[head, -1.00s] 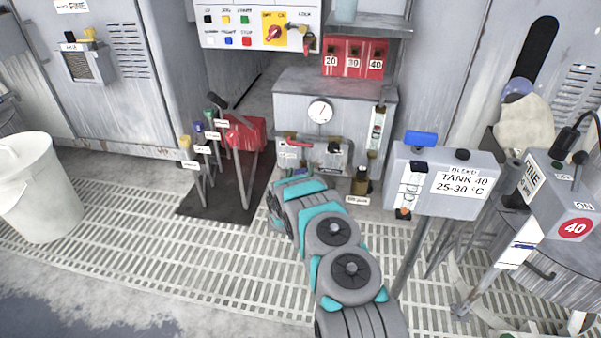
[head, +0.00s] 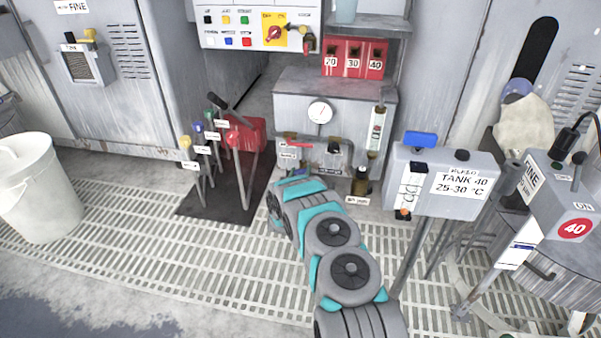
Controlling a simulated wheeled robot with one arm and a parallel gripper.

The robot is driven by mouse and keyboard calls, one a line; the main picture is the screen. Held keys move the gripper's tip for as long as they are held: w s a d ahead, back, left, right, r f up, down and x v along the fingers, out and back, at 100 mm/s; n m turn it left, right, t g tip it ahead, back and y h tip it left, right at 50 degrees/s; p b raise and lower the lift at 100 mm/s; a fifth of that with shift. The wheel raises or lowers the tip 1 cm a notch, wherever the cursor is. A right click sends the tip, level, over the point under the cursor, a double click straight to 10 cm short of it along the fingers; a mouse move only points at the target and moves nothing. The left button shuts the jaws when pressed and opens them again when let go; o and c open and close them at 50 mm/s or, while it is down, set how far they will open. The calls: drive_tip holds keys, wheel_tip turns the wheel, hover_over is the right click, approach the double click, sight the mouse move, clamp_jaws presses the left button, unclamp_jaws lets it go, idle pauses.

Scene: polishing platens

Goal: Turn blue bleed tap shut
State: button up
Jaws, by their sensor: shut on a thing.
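A blue tap handle (head: 421,139) sits on top of the grey box (head: 398,160) marked TANK 40, 25-30 °C, right of centre. Small text above TANK 40 is hard to read. My grey and teal arm reaches from the bottom centre up to the front of the grey cabinet with the dial, left of this box. My gripper is hidden beyond the arm's far end, so its jaws and anything in them cannot be seen. The arm is apart from the blue handle in the picture.
A grey cabinet (head: 290,95) with a dial and a red-handled pipe valve (head: 296,145) stands behind the arm. Several coloured levers (head: 198,127) stand on a black mat to the left. A white bucket (head: 40,200) is far left. Open grating (head: 130,230) lies between.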

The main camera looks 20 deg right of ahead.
drive_tip(key=shift+r+m+p, duration=0.2)
drive_tip(key=shift+m+p, duration=0.3)
drive_tip(key=shift+m, duration=0.3)
drive_tip(key=shift+m+p, duration=0.45)
drive_tip(key=shift+m, duration=0.95)
drive_tip(key=o, duration=1.4)
drive_tip(key=shift+f, duration=0.1)
drive_tip(key=shift+p+v, duration=0.4)
drive_tip(key=shift+v, duration=3.45)
